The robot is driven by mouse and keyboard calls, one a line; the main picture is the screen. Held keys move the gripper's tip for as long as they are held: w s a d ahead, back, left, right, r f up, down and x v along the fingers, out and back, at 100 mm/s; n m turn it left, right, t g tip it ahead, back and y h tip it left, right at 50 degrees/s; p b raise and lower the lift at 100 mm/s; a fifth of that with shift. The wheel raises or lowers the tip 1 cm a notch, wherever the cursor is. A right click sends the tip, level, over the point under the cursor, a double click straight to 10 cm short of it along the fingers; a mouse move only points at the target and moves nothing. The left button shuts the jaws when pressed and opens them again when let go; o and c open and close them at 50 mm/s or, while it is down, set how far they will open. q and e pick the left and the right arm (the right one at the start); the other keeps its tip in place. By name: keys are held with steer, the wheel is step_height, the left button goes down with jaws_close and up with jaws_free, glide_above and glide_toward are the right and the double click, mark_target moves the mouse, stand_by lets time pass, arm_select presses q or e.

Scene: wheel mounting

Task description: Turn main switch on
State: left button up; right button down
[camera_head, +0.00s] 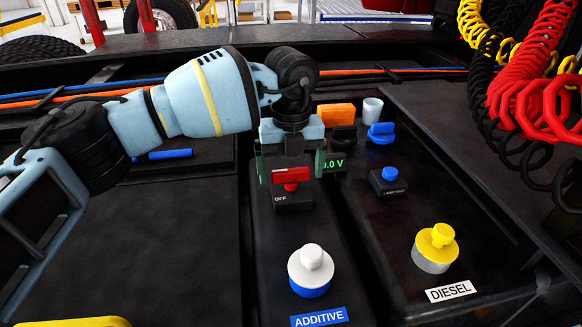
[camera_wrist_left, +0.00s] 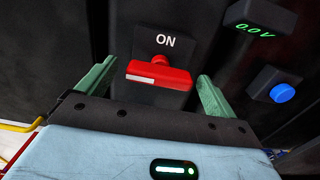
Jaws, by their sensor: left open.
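The main switch (camera_head: 292,177) is a red handle on a black block, with the word OFF beside it in the head view. In the left wrist view the red handle (camera_wrist_left: 158,75) lies crosswise under the word ON. My left gripper (camera_head: 291,170) is open, with its two green fingers on either side of the handle. In the left wrist view its fingertips (camera_wrist_left: 157,78) stand apart from the handle, with a gap on both sides. A voltage display (camera_head: 333,165) beside the switch reads 0.0 V, partly hidden by a finger. My right gripper is not in view.
A blue button on a small box (camera_head: 389,179) stands right of the switch. A white and blue ADDITIVE cap (camera_head: 311,270) and a yellow DIESEL cap (camera_head: 435,248) are nearer. Red coiled hoses (camera_head: 535,90) hang at the upper right. An orange block (camera_head: 337,114) lies behind my gripper.

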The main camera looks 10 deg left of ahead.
arm_select(q)
steer(key=shift+c, duration=0.3)
steer(key=c, duration=0.9)
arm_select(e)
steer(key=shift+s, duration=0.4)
